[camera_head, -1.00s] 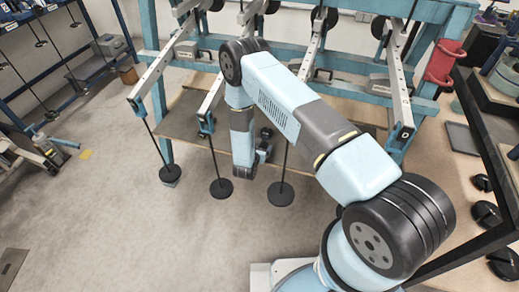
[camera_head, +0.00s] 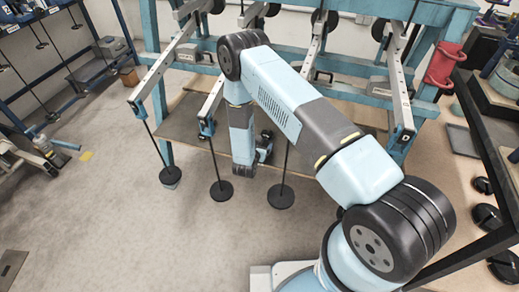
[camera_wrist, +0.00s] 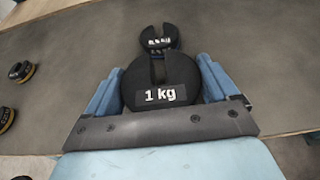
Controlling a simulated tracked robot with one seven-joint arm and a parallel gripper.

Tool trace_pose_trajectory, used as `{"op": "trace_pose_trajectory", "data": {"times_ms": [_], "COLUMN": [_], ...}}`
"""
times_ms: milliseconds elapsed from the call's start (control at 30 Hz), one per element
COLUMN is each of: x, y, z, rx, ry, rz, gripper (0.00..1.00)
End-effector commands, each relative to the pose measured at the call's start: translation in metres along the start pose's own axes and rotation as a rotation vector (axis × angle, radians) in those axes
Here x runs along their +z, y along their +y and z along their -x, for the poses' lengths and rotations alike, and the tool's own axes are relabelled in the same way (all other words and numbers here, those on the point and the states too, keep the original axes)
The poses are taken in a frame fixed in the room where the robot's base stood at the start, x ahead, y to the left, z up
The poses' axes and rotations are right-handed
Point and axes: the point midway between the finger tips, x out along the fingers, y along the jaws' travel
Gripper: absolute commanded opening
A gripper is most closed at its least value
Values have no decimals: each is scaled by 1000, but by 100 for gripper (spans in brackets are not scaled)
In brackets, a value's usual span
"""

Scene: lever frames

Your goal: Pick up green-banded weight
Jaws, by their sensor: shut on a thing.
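A black slotted disc weight (camera_wrist: 160,95) labelled "1 kg" sits between the two blue fingers of my gripper (camera_wrist: 158,78) in the wrist view. The fingers are shut on its sides. No green band shows on the part of it in view; its sides are covered by the fingers. In the head view my gripper (camera_head: 264,148) is low at the edge of the wooden shelf, partly hidden behind my arm, and the weight's details cannot be made out there.
Another black slotted weight (camera_wrist: 160,38) lies just beyond the held one. Yellow-banded weights (camera_wrist: 22,71) lie at the left of the board (camera_wrist: 60,50). Lever beams (camera_head: 160,68) with hanging rods and black discs (camera_head: 221,190) stand close around my arm.

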Motion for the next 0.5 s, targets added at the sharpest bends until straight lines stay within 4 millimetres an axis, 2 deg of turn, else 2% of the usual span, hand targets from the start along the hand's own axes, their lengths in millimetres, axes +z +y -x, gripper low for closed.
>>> {"op": "trace_pose_trajectory", "data": {"times_ms": [367, 500], "x": [42, 41], "y": [-12, -19], "z": [70, 100], "rx": [2, 1], "ry": [-2, 0], "rz": [0, 3], "gripper": [26, 26]}}
